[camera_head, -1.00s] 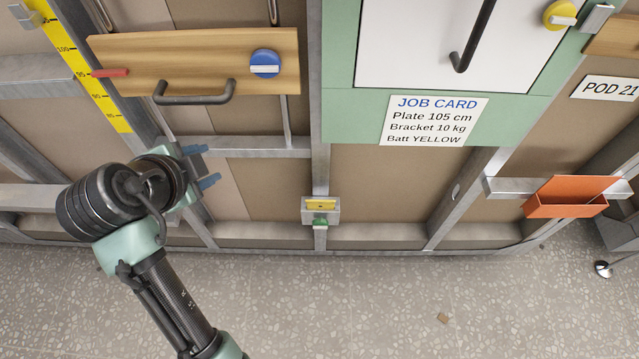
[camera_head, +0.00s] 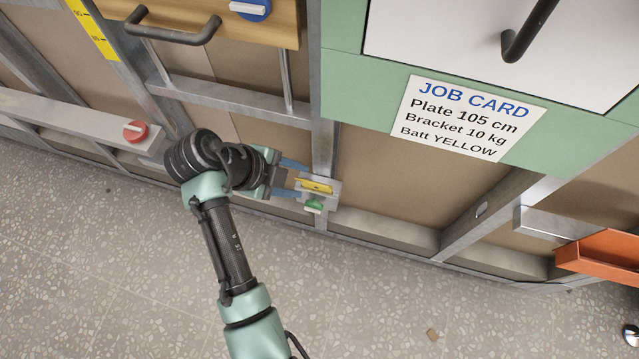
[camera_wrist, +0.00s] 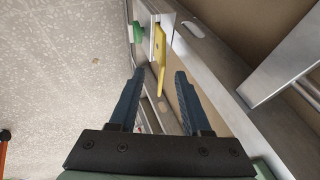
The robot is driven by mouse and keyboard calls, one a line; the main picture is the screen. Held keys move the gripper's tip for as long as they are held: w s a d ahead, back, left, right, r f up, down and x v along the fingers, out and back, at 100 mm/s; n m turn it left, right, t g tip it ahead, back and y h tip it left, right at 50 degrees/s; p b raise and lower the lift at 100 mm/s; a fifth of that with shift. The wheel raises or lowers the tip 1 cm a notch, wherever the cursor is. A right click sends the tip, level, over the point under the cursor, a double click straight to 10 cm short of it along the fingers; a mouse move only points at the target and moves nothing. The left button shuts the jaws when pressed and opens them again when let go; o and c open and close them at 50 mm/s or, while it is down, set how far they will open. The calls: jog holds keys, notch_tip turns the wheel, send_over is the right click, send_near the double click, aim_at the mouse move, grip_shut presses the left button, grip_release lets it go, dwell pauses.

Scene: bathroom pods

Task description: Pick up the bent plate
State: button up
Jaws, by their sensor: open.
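A small yellow plate (camera_head: 318,186), which I take to be the bent plate, sits in a grey metal holder (camera_head: 330,198) on the wall stud, with a green knob (camera_head: 314,206) below it. Its bend cannot be made out clearly. My gripper (camera_head: 300,180) is open, with its blue fingers pointing at the plate from the left. In the wrist view, the yellow plate (camera_wrist: 160,48) appears edge-on, and its near end reaches toward the gap between the fingertips (camera_wrist: 159,74). I cannot tell whether they touch.
A rail with a red knob (camera_head: 136,131) is at the left. A wooden panel with a black handle (camera_head: 172,28) is above, and a job card (camera_head: 468,118) is right of it. An orange tray (camera_head: 602,256) juts out at the right. The speckled floor (camera_head: 130,270) is largely clear.

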jog(key=b+x, duration=0.2)
jog(key=x, duration=0.5)
jog(key=shift+w+d+f, duration=0.1)
jog(key=shift+w+f, duration=0.15)
jog(key=shift+f, duration=0.1)
grip_shut()
jog(key=shift+w+r, duration=0.1)
jog(key=shift+r, duration=0.05)
dwell(1.0)
